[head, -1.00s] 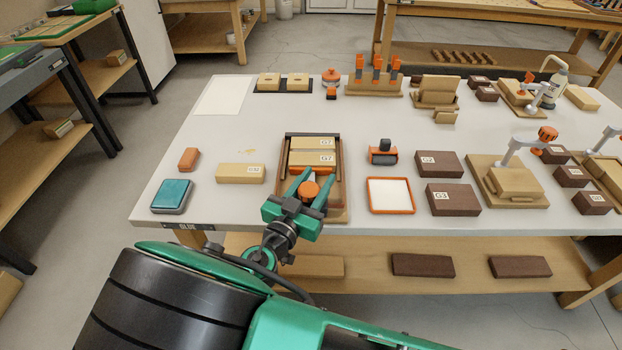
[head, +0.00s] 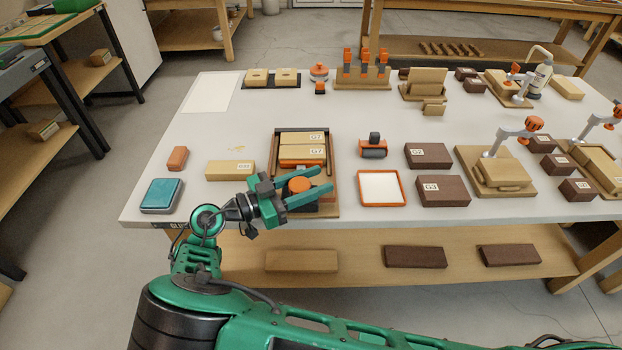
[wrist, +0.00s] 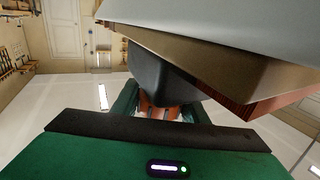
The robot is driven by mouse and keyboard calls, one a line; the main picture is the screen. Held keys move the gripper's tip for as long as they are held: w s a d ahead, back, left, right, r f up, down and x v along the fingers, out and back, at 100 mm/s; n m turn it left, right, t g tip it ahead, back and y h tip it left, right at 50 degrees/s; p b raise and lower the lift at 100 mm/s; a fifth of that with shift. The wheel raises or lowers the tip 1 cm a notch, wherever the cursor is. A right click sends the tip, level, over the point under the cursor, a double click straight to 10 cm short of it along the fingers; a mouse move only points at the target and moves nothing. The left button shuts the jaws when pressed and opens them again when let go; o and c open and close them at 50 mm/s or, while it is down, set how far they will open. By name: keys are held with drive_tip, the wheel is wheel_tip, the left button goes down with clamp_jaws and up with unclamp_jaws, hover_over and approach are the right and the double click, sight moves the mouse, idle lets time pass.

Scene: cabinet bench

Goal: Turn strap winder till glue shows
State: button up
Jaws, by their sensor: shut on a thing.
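The strap winder's orange round knob (head: 299,185) sits at the near end of a wooden clamping frame (head: 275,155) on the bench. My gripper (head: 328,181) comes in from the left, with a green finger on each side of the knob, shut on it. Its fingers point right. Two pale blocks labelled G7 (head: 302,152) lie side by side in the frame, with an orange strap edge at their near side. I cannot make out glue at their joint. The wrist view shows orange between the fingers (wrist: 160,112), partly hidden by a dark part.
A teal-topped pad (head: 161,194), an orange-brown block (head: 177,158) and a pale block (head: 230,170) lie left. An orange-rimmed tray (head: 381,202), a roller (head: 373,147) and dark blocks (head: 442,188) stand right.

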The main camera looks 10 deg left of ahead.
sight(290, 191)
drive_tip(key=shift+s+d+g, duration=0.1)
drive_tip(key=shift+g, duration=0.2)
drive_tip(key=o, duration=1)
drive_tip(key=shift+o, duration=0.2)
drive_tip(key=shift+v, duration=5.35)
drive_tip(key=shift+f, duration=0.15)
